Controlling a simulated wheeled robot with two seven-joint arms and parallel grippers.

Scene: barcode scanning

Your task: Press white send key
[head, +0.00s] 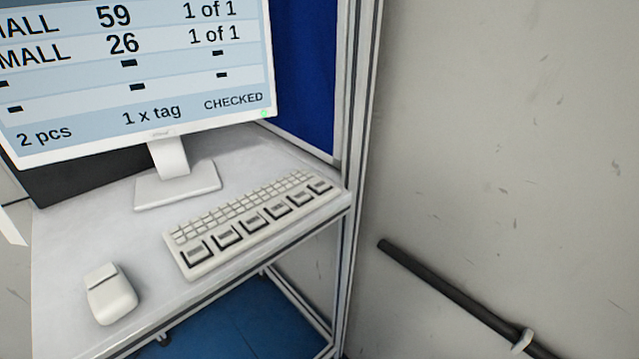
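A white keyboard (247,219) lies at an angle on the light desk in the head view. Its back rows hold small white keys. Its front row holds several large white keys with dark frames, such as the nearest one (197,252). The marks on the keys are too small to read, so I cannot tell which one is the white send key. Neither of my grippers shows in the head view, and nothing touches the keyboard.
A white monitor (167,133) on a stand (178,188) stands behind the keyboard, reading "2 pcs", "1 x tag", "CHECKED". A white mouse (110,293) lies front left. The desk (75,245) is clear between them. A metal post (352,150) rises at its right corner, beside a grey wall with a dark rail (450,290).

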